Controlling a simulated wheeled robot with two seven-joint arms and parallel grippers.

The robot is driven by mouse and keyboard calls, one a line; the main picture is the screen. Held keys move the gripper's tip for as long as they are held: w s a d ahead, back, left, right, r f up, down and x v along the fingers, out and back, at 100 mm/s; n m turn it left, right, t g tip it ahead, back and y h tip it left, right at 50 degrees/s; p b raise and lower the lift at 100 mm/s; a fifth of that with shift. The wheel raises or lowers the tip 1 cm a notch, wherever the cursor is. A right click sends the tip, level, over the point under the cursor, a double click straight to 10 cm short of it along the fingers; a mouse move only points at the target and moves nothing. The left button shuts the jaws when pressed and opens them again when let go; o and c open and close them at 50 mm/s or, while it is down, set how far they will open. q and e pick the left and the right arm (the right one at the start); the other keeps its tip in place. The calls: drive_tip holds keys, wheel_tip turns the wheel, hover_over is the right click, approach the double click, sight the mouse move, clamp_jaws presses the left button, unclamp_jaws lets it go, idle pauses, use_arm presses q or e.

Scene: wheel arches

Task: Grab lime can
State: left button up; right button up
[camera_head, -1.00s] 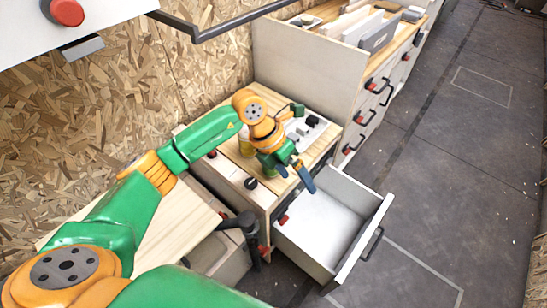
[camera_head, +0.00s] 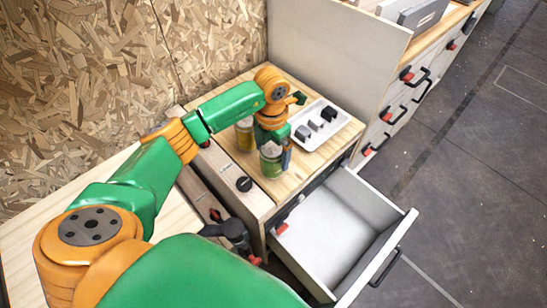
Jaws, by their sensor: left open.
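A lime-green can (camera_head: 270,167) stands on the wooden top of the small cabinet (camera_head: 258,195), near its front. The left gripper is open. Its body hides part of the can, so I cannot tell whether the fingers touch it. A yellowish can (camera_head: 244,134) stands behind and left of it, partly behind my left arm. My right gripper is out of view.
A white tray (camera_head: 340,119) with several dark pieces lies right of the gripper. A dark knob (camera_head: 244,184) is on the cabinet's front left. A taller cabinet (camera_head: 330,60) stands behind; chipboard wall is at left.

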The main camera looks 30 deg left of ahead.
use_arm(q)
wheel_tip(320, 180, down, 3)
drive_tip(key=shift+f, duration=0.15)
clamp_jaws()
